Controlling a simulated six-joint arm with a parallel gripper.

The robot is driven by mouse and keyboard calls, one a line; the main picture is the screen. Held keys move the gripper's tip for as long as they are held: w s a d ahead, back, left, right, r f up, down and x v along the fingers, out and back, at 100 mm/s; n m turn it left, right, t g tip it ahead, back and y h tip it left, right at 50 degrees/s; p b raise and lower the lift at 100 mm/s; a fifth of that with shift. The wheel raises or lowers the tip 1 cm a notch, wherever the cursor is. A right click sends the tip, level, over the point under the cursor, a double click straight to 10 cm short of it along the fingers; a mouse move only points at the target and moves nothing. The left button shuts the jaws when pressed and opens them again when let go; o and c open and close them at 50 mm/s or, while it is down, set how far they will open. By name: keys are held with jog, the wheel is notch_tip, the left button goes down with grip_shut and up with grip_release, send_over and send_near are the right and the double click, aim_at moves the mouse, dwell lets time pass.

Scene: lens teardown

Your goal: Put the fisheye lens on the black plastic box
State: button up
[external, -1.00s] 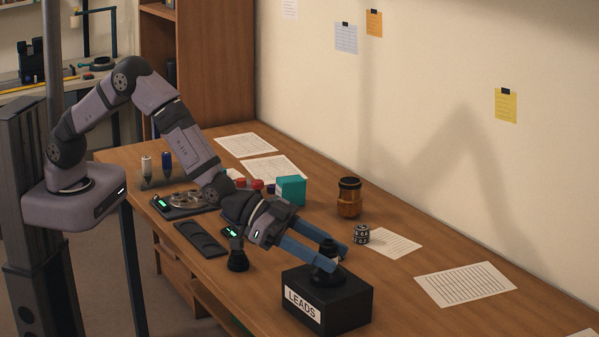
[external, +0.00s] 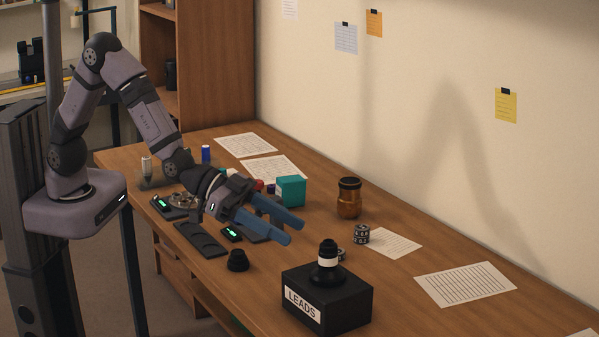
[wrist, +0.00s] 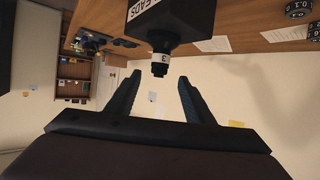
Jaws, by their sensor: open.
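A black lens with a white band (external: 327,262) stands upright on top of the black plastic box (external: 341,298), which has a LEADS label. The lens is wide at its foot and looks like the fisheye lens. In the wrist view the lens (wrist: 161,48) shows a 3 on its band, and the box (wrist: 178,18) is at the top. My gripper (external: 295,231) is open and empty, behind and left of the lens in the external view, clear of it. In the wrist view the lens lies beyond my spread fingertips (wrist: 159,77).
A small black part (external: 237,260) sits on the table left of the box. Behind are a teal box (external: 291,190), an amber jar (external: 349,198) and a black dial-like cylinder (external: 361,234). Dark trays lie under and beside my arm. Right of the box is mostly clear, with paper sheets.

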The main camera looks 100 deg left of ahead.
jog(key=shift+v, duration=0.9)
jog(key=s+a+f+g, duration=0.3)
jog(key=s+g, duration=0.1)
jog(key=s, duration=0.7)
jog(key=s+a+f+n+g+y, duration=0.1)
jog(key=s+a+f+g, duration=0.2)
jog(key=s, duration=0.8)
jog(key=s+a+f+g, duration=0.4)
jog(key=s+a+g, duration=0.1)
jog(key=s, duration=0.6)
jog(key=shift+s+n+g+y, duration=0.15)
jog(key=shift+n+g+y, duration=0.15)
jog(key=shift+g, duration=0.4)
notch_tip(320, 180, up, 4)
jog(key=p, duration=0.3)
jog(key=shift+f, duration=0.25)
